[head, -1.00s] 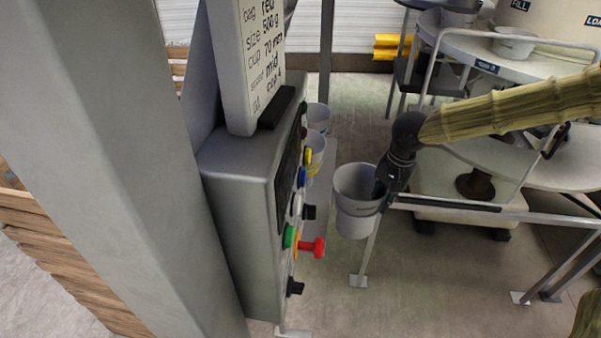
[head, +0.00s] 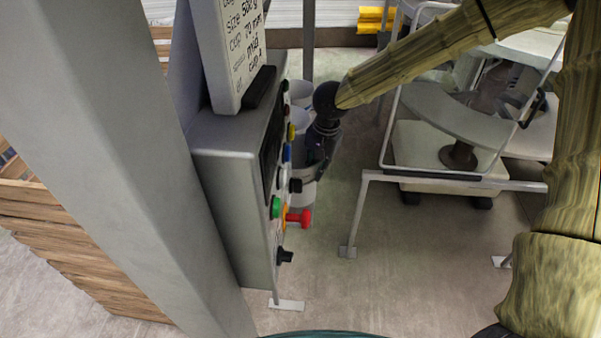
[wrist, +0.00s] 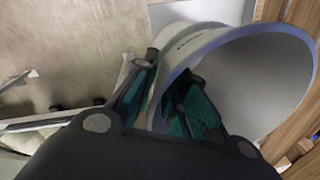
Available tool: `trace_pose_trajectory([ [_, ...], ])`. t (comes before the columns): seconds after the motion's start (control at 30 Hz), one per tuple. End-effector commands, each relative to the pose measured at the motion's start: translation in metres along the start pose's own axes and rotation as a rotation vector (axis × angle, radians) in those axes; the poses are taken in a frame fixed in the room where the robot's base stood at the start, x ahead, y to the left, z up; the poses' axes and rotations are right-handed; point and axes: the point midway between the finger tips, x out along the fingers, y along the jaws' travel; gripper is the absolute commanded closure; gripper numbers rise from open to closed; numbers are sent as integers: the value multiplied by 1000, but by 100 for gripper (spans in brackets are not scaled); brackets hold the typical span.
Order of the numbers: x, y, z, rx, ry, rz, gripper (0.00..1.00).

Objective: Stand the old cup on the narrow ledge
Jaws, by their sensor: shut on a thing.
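A pale grey-white cup (head: 303,192) hangs in my gripper (head: 316,160), close to the right side of the grey control box. In the wrist view the gripper (wrist: 165,105) is shut on the cup's wall, one finger inside and one outside. The cup's wide mouth (wrist: 255,80) faces partly toward the wrist camera. Two similar cups, a far one (head: 300,92) and a nearer one (head: 299,120), stand behind the box's side. The ledge is largely hidden by the box, cup and gripper. I cannot tell whether the held cup touches it.
The control box (head: 222,190) has coloured knobs and a red handle (head: 299,218) beside the held cup. A grey post (head: 110,150) stands at left. A metal rail frame (head: 450,181) is at right. The floor (head: 400,270) between is open.

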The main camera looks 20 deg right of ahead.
Motion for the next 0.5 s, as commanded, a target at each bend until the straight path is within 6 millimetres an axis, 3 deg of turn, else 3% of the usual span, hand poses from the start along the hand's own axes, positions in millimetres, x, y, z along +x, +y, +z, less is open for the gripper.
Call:
trace_pose_trajectory([
  [0.2,2,-26,11,-1,1,0,100],
  [0.5,3,-41,17,0,0,-2,100],
])
